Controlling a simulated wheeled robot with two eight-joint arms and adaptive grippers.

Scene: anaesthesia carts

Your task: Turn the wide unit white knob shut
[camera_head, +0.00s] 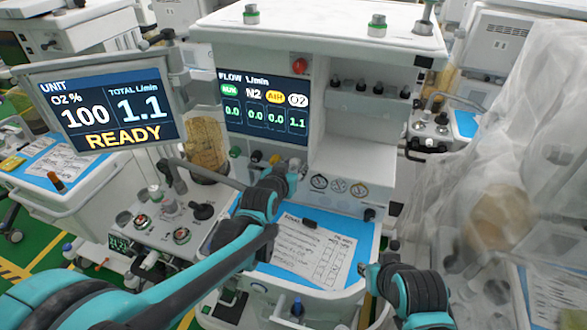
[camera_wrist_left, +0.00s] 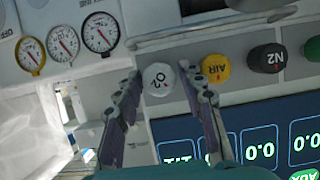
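The wide unit (camera_head: 320,45) stands in the middle of the head view. Its flow display (camera_head: 265,103) reads 1.1 under O2 and 0.0 in the other columns. The white knob (camera_wrist_left: 159,79), marked O2, shows in the left wrist view; in the head view my left gripper (camera_head: 290,168) hides it. My left gripper's fingers (camera_wrist_left: 159,72) are open on either side of the knob, with small gaps that make contact hard to tell. My right gripper (camera_head: 372,270) is low, by the tray's right edge; its opening is unclear.
Beside the white knob are a yellow AIR knob (camera_wrist_left: 215,68), a black N2 knob (camera_wrist_left: 267,58) and a green knob (camera_head: 235,152). Gauges (camera_head: 338,185) sit to the right. A tilted screen (camera_head: 105,108) reads READY at left. A blue tray (camera_head: 357,232) with papers lies below; a draped cart (camera_head: 500,180) is at right.

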